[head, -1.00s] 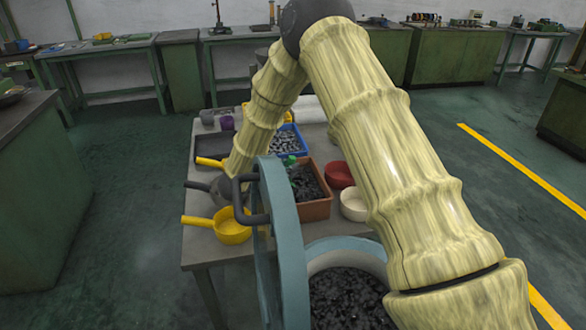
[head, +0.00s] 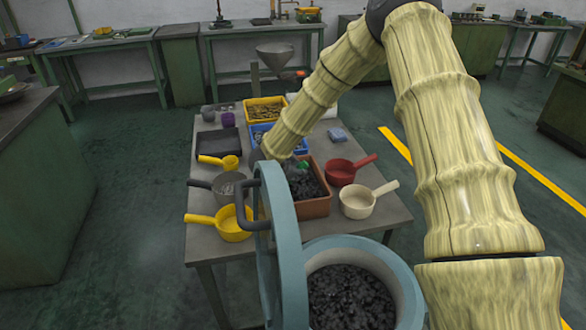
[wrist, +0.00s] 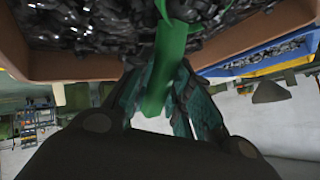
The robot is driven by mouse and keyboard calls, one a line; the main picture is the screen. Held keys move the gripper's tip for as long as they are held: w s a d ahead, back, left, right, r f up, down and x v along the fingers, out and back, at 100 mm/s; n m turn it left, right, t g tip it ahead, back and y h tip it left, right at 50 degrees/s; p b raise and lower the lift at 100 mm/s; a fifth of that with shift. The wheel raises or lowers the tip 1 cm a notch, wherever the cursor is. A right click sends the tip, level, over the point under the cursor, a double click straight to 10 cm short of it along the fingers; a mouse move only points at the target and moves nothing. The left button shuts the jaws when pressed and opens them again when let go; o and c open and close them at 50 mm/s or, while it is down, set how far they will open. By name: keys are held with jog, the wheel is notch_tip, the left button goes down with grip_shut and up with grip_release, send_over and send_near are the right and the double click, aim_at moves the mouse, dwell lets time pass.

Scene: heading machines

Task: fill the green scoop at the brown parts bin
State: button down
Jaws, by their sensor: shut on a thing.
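The brown parts bin (head: 312,208) stands on the grey table and holds dark small parts. In the wrist view its rim (wrist: 85,66) and the heap of parts fill the top. My gripper (wrist: 160,78) is shut on the handle of the green scoop (wrist: 158,88), which runs up between the fingers to the parts. The scoop's bowl is mostly cut off at the top edge, so its fill cannot be told. In the head view only a little green of the scoop (head: 304,166) shows over the bin; my arm hides most of the gripper.
A blue bin (head: 262,127) and a yellow bin (head: 262,102) stand behind. Yellow pans (head: 232,231), a red pan (head: 340,178) and a cream pan (head: 356,207) flank the brown bin. A large blue-grey drum (head: 395,285) with an upright lid (head: 283,250) stands in front.

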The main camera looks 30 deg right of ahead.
jog(key=shift+s+d+r+m+y+p, duration=0.15)
jog(key=shift+d+r+y+p, duration=0.2)
jog(key=shift+r+p, duration=1.3)
jog(key=shift+d+r+m+y+p, duration=0.1)
jog(key=shift+d+r+y+p, duration=0.2)
jog(key=shift+r+p, duration=1.3)
jog(key=shift+s+d+r+m+y+p, duration=0.25)
jog(key=shift+r+p, duration=0.7)
jog(key=shift+r, duration=1.35)
jog(key=shift+w, duration=0.2)
